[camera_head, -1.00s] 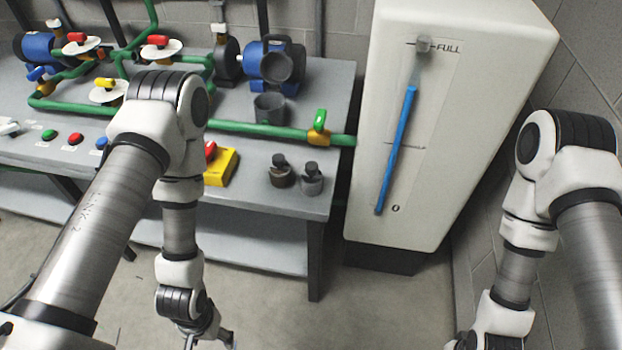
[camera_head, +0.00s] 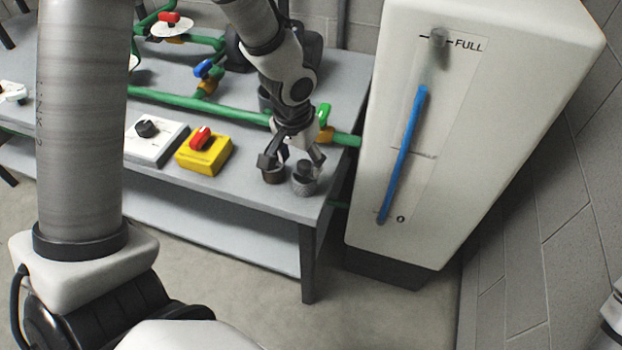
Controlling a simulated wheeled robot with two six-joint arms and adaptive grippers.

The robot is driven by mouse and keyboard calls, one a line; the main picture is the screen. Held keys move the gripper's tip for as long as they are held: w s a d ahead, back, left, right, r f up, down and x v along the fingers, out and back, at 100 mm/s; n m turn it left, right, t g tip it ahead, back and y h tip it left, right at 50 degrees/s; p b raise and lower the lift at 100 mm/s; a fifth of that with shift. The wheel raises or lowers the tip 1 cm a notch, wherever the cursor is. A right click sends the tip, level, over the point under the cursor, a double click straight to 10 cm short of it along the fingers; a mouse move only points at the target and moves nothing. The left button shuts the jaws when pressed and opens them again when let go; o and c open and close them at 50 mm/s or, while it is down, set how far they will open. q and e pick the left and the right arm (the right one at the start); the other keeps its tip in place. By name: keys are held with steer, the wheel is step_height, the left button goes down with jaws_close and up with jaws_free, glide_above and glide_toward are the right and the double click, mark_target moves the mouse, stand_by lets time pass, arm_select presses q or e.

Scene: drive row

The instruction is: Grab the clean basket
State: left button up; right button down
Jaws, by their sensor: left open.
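Two small round baskets with dark knobs stand side by side near the right front corner of the grey table. The grey mesh one (camera_head: 304,186), which looks clean, is on the right. The brownish, darker one (camera_head: 271,175) is on the left. My left gripper (camera_head: 291,157) is open and empty, pointing down at the baskets. Its left finger shows over the brown basket's top, and its right finger shows just behind the grey basket. I cannot tell whether either finger touches a basket. My right gripper is out of view.
A yellow box with a red switch (camera_head: 204,154) and a white box with a black knob (camera_head: 155,139) sit left of the baskets. A green pipe (camera_head: 235,112) runs behind them to the white tank (camera_head: 475,130) at right.

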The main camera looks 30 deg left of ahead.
mark_target(305, 173)
arm_select(q)
steer(key=f, duration=0.2)
steer(key=w+f, duration=0.1)
steer(key=f, duration=0.1)
steer(key=w+f+b, duration=0.1)
steer(key=f, duration=0.1)
steer(key=shift+a, duration=0.1)
steer(key=shift+f, duration=0.2)
steer(key=c, duration=1)
